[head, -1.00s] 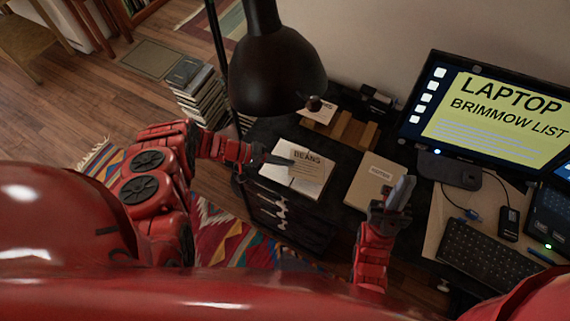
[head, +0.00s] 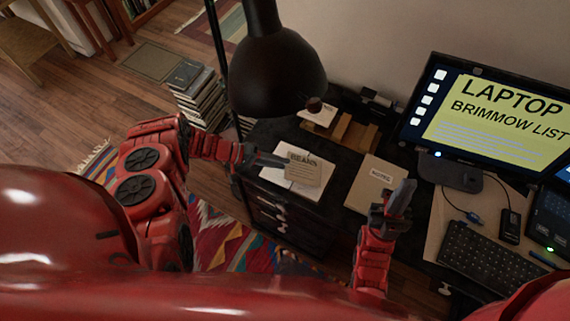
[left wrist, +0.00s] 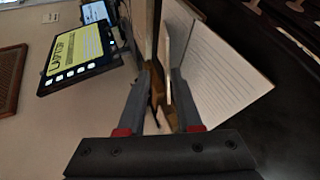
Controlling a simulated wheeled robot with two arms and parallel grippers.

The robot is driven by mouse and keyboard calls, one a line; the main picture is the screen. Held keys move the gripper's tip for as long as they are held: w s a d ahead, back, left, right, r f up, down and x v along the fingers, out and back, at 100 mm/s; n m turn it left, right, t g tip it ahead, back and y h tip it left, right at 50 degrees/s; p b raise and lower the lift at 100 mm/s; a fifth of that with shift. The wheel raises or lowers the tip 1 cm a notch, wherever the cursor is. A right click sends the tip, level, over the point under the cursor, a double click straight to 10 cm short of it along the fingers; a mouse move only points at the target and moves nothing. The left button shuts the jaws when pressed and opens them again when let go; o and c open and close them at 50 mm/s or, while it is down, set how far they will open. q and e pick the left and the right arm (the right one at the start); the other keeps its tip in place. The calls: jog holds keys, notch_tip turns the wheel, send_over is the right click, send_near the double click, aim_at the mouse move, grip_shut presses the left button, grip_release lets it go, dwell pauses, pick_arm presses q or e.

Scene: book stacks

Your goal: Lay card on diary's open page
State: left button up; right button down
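The tan card (head: 304,169) printed "BEANS" is held tilted in front of the open diary (head: 280,179) on the dark desk. My left gripper (head: 283,162) is shut on the card's left side. In the left wrist view the card (left wrist: 168,98) shows nearly edge-on between the left fingers (left wrist: 160,80). The diary's lined pages (left wrist: 225,80) fill the upper right there. The card covers part of the right page; whether its lower edge touches the page I cannot tell. My right gripper (head: 400,195) is above the desk beside the closed notebook, empty; its finger gap is unclear.
A tan notebook (head: 372,187) lies right of the diary. A wooden holder (head: 350,131) with a card stands behind. A black lamp (head: 275,70) hangs over the desk's rear left. The monitor (head: 480,115) and keyboard (head: 490,255) are at right.

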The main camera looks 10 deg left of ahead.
pick_arm(q)
jog(key=b+v, duration=0.3)
jog(key=v, duration=0.6)
jog(key=shift+a, duration=0.3)
jog(key=shift+r, duration=0.1)
